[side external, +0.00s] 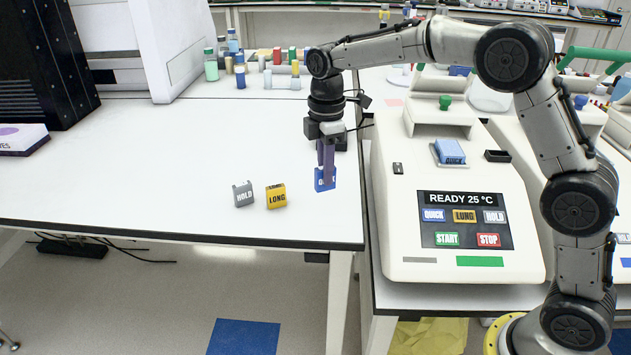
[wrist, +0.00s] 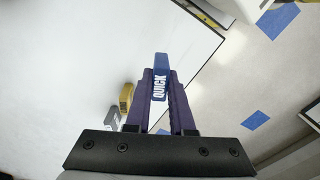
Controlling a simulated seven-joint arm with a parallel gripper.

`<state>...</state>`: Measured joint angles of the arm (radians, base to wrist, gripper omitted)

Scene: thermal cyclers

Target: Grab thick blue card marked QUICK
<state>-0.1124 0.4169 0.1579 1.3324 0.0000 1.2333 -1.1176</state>
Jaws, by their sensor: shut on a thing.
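The thick blue card (side external: 325,181) is between the fingers of my gripper (side external: 326,172) at the right part of the white table. In the wrist view the blue card (wrist: 160,82) shows the white word QUICK, with a purple finger on each side of it. My gripper (wrist: 161,98) is shut on the card. The fingers hide part of the card in the side view. I cannot tell whether its lower edge touches the table.
A thermal cycler (side external: 410,225) with a READY 25 °C panel stands to the right. Several bottles stand at the back.

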